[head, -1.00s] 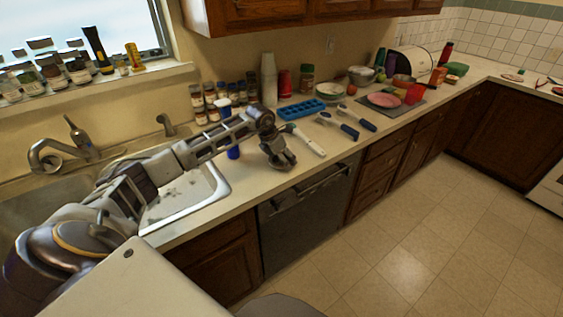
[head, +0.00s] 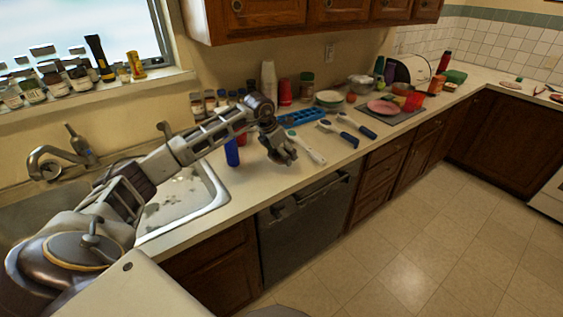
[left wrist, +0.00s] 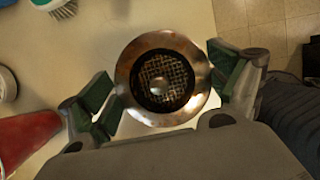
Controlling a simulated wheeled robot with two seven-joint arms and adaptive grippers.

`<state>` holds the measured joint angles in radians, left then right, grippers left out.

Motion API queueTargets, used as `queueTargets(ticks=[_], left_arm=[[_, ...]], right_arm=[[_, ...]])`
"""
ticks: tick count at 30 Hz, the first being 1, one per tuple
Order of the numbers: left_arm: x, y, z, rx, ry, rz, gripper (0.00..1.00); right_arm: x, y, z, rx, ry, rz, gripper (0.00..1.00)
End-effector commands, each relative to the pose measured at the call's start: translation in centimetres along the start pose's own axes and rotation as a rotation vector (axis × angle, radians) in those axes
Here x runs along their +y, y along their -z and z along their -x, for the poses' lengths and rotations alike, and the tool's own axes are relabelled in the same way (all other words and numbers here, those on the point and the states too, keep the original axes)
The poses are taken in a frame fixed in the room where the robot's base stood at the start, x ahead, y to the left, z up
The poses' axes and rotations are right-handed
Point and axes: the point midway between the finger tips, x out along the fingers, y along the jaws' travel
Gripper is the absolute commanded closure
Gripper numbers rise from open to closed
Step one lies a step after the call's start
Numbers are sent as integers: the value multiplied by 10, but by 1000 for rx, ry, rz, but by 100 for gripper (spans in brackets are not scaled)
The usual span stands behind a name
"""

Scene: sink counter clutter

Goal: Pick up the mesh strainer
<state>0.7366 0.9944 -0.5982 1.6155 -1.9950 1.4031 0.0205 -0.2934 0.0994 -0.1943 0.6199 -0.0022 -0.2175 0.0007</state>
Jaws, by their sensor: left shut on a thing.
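The mesh strainer (left wrist: 182,58) is a round metal sink strainer with a shiny wide rim, a dark mesh bowl and a small central knob. In the left wrist view it sits between the green-padded fingers of my left gripper (left wrist: 163,82), with the pads at its rim on both sides. My left gripper also shows in the head view (head: 283,156), over the counter right of the sink; the strainer cannot be made out there. My right gripper is not in view.
A white-handled brush (head: 310,152) lies close beside my left gripper, with blue-handled utensils (head: 340,133) further right. A blue bottle (head: 231,152) stands by the sink (head: 210,203). A blue tray (head: 301,117) lies behind. A red object (left wrist: 25,138) shows in the left wrist view.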

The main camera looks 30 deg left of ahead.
Motion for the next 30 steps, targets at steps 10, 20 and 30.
queueTargets(ticks=[10,20,30], left_arm=[[0,-14,34,-1,0,0,30],[0,-16,39,0,0,0,30],[0,-16,39,0,0,0,30]], right_arm=[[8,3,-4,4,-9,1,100],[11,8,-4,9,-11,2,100],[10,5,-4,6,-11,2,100]])
